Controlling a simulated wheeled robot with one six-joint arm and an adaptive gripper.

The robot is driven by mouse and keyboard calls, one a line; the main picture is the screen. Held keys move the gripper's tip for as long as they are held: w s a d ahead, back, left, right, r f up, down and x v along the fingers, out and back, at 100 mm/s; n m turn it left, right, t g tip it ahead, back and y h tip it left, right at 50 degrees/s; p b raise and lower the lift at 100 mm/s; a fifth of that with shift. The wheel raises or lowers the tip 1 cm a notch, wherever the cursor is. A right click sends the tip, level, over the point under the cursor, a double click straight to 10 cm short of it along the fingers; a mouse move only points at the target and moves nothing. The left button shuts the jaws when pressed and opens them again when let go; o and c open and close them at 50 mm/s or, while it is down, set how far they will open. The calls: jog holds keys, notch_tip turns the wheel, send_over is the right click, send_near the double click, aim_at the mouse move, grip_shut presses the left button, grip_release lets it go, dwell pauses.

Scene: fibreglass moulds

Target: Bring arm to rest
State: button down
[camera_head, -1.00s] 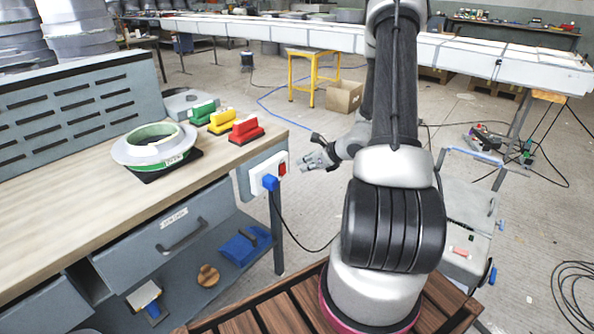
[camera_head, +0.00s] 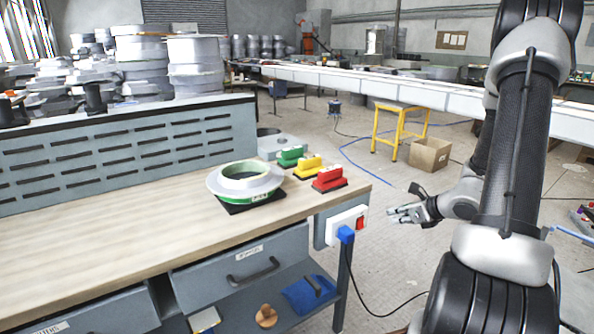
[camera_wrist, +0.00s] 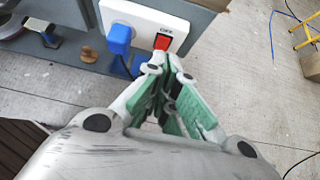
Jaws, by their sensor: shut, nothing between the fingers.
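My gripper (camera_head: 409,213) is in the head view, to the right of the workbench's right end and apart from it, with my arm bent in front of the camera. In the wrist view my gripper (camera_wrist: 167,66) has its green-padded fingers together at the tips with nothing between them. A white power box (camera_head: 342,226) with a red switch and a blue plug is on the bench end, left of my gripper. In the wrist view the power box (camera_wrist: 150,24) shows just beyond the fingertips; I cannot tell the exact gap.
The workbench (camera_head: 95,240) carries a round mould (camera_head: 245,180) and green (camera_head: 291,155), yellow (camera_head: 308,167) and red (camera_head: 329,179) handled blocks. A yellow stool (camera_head: 398,112) and cardboard box (camera_head: 429,154) stand on the floor behind. A black cable hangs from the plug.

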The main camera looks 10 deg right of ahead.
jog(key=s+a+r+n+g+y, duration=0.2)
jog(key=s+a+r+n+g, duration=0.15)
jog(key=s+n, duration=0.45)
jog(key=s+a+r+n+g+y, duration=0.1)
jog(key=s+a+r+n+g, duration=0.3)
jog(key=s+n, duration=0.4)
jog(key=s+a+r+n+t+h, duration=0.1)
jog(key=s+r+n+h, duration=0.2)
jog(key=r+n, duration=0.5)
jog(key=s+a+r+n+t+h, duration=0.1)
jog(key=s+a+r+n+h, duration=0.1)
jog(key=s+r+n, duration=0.3)
notch_tip(320, 180, up, 4)
jog(key=n+h, duration=0.1)
jog(key=n, duration=0.1)
jog(key=shift+a+n+h, duration=0.2)
jog(key=shift+n+h, duration=0.2)
